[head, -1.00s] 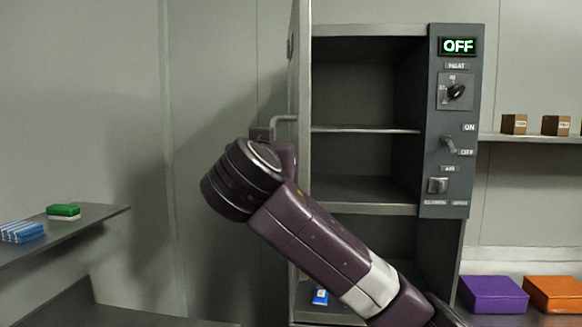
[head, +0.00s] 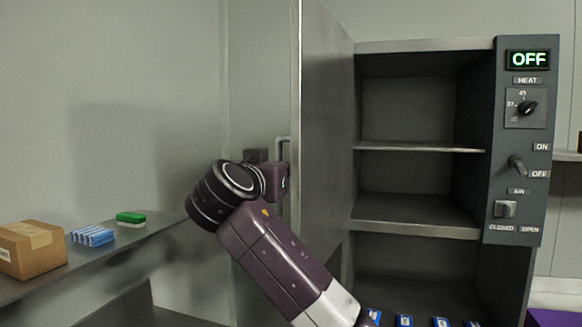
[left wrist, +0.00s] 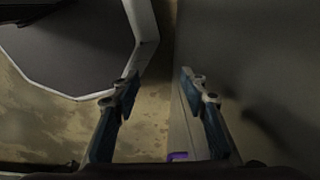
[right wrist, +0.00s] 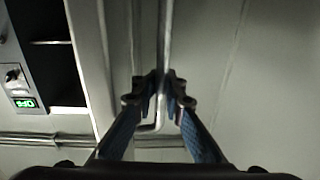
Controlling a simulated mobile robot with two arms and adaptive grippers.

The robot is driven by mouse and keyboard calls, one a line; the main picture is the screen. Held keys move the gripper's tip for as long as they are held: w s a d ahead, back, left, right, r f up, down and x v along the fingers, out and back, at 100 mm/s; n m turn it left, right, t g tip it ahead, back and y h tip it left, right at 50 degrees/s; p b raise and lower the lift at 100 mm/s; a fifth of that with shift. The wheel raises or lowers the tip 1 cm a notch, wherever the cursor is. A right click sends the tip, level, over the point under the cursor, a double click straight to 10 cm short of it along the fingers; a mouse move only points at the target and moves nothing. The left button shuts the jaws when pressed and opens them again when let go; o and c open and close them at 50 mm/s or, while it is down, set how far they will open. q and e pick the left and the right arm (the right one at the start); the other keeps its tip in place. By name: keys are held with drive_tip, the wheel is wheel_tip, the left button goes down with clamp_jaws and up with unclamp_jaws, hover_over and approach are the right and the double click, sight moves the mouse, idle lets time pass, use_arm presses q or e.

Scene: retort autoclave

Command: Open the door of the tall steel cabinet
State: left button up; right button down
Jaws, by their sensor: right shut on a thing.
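The tall steel cabinet (head: 420,47) stands at the right in the head view, its shelves exposed. Its door (head: 327,130) stands well open at the cabinet's left side, inner face showing. The door handle (head: 284,145) is a grey bar on the door's outer face. My right gripper is shut on it; the right wrist view shows the fingertips (right wrist: 159,88) closed around the handle bar (right wrist: 165,40). In the head view the wrist hides the fingers. My left gripper (left wrist: 158,88) is open and empty in the left wrist view.
A control panel (head: 527,150) with a green OFF display is on the cabinet's right. A left shelf (head: 165,228) holds a cardboard box (head: 32,250), blue-white packs (head: 92,236) and a green-white block (head: 131,219). Several blue packs (head: 404,321) lie low in the cabinet.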

drive_tip(key=shift+a, duration=0.25)
drive_tip(key=c, duration=2.2)
unclamp_jaws()
drive_tip(key=shift+o, duration=0.9)
drive_tip(key=shift+a, duration=0.15)
drive_tip(key=v, duration=0.7)
drive_tip(key=shift+s, duration=0.35)
